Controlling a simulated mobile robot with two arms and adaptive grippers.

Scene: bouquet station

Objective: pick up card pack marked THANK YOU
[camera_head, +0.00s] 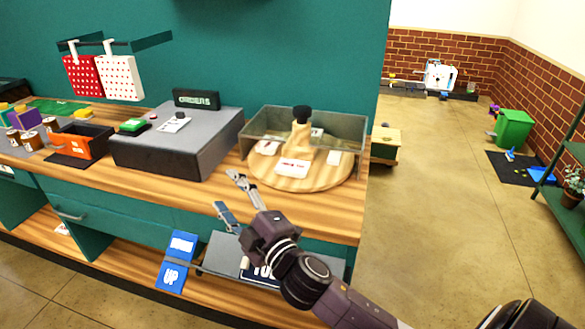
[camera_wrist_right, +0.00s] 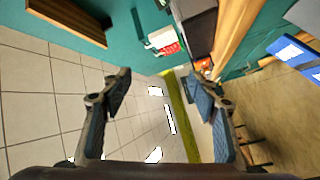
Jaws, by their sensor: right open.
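A round wooden turntable (camera_head: 325,181) stands on the counter in the head view, with several card packs on it around a tan post with a black knob (camera_head: 301,125). The nearest card pack (camera_head: 293,167) is white with red lettering too small to read. Another pack (camera_head: 267,147) lies at the left and a third (camera_head: 334,157) at the right. I cannot tell which is marked THANK YOU. My right gripper (camera_head: 232,195) is open and empty, in front and left of the turntable at the counter's front edge. It is also open in the wrist view (camera_wrist_right: 160,85). My left gripper is out of view.
A grey glass-like guard (camera_head: 347,128) stands around the turntable's back. Open floor (camera_head: 440,200) lies right.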

